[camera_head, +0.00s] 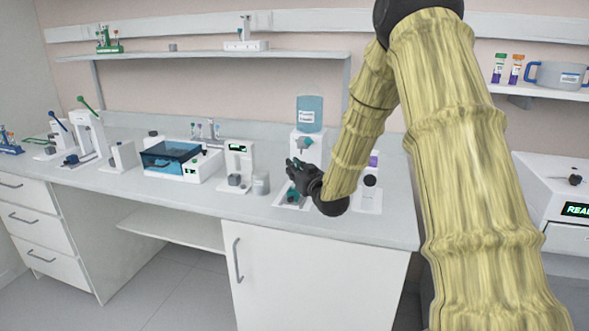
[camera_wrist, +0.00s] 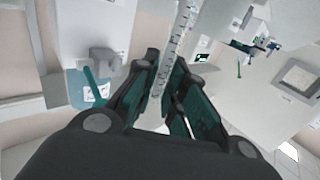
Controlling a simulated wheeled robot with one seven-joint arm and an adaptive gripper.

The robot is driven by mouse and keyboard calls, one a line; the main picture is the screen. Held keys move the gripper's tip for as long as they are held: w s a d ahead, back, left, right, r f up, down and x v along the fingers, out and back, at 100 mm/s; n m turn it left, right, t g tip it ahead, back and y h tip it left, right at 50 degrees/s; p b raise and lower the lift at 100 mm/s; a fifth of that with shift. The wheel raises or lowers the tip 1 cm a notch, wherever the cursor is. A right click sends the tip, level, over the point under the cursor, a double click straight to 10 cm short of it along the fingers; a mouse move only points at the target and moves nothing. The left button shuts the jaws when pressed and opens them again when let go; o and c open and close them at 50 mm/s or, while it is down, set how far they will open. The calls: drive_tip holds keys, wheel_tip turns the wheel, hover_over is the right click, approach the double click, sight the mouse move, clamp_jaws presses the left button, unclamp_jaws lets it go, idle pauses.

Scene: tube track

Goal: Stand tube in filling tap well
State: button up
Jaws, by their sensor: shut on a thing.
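My gripper (camera_head: 298,172) is in front of the filling tap, over the front part of the bench. In the wrist view my gripper (camera_wrist: 165,68) is shut on a clear tube (camera_wrist: 182,42) with dark graduation marks. The tube runs up and away between the fingers. I cannot make out the tube in the head view. The filling tap (camera_head: 305,143) is a white stand with a grey spout and a blue bottle (camera_head: 310,114) on top. The tap also shows in the wrist view (camera_wrist: 106,58).
A grey cup (camera_head: 261,184) and a white device with a green display (camera_head: 237,165) stand left of the tap. A white stand (camera_head: 370,195) is close on the right, partly behind my arm. A blue-lidded box (camera_head: 172,158) stands farther left.

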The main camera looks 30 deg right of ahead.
drive_tip(key=shift+f+b, duration=0.8)
drive_tip(key=shift+f, duration=0.45)
idle(0.7)
drive_tip(key=o, duration=0.8)
drive_tip(key=s, duration=0.4)
drive_tip(key=s+a, duration=0.1)
drive_tip(key=s, duration=0.7)
drive_tip(key=shift+a, duration=0.2)
idle(0.4)
